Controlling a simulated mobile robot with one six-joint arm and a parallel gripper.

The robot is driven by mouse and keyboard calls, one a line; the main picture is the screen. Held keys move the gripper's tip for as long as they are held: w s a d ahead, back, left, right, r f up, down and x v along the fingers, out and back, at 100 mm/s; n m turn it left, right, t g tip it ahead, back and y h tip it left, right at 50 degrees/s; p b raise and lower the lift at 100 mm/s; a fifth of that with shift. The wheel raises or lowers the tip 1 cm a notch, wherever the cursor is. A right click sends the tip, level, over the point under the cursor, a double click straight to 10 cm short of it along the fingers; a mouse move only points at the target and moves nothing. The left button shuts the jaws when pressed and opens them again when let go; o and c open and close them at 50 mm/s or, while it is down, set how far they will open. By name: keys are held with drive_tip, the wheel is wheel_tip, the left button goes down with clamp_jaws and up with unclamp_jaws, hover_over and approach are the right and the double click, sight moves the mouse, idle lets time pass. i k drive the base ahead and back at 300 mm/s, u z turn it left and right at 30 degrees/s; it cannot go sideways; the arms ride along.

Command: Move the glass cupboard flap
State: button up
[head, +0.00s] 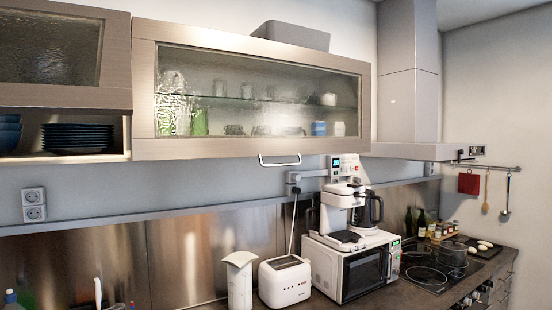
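The glass cupboard flap (258,108) is a wide, wood-toned frame around a textured glass pane, at the top centre of the head view. It hangs down over the cupboard front and looks shut. Glasses, cups and a shelf show through the pane. A pale bar handle (279,162) sits at its lower edge, right of the middle. A second glass-fronted flap (117,55) is at the upper left, above an open shelf. My gripper is not in view, and nothing is seen touching the flap or its handle.
Dark plates (77,138) and bowls (9,132) stand on the open shelf. A grey range hood (408,100) adjoins the flap's right side. Below are a toaster (285,281), a microwave (352,265) with a coffee maker (348,207) on top, and a hob (428,277).

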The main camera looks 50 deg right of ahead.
sight(198, 93)
drive_tip(key=z, duration=0.1)
drive_tip(key=k, duration=0.5)
drive_tip(key=z, duration=0.8)
drive_tip(key=i, duration=0.8)
drive_tip(key=z, duration=0.65)
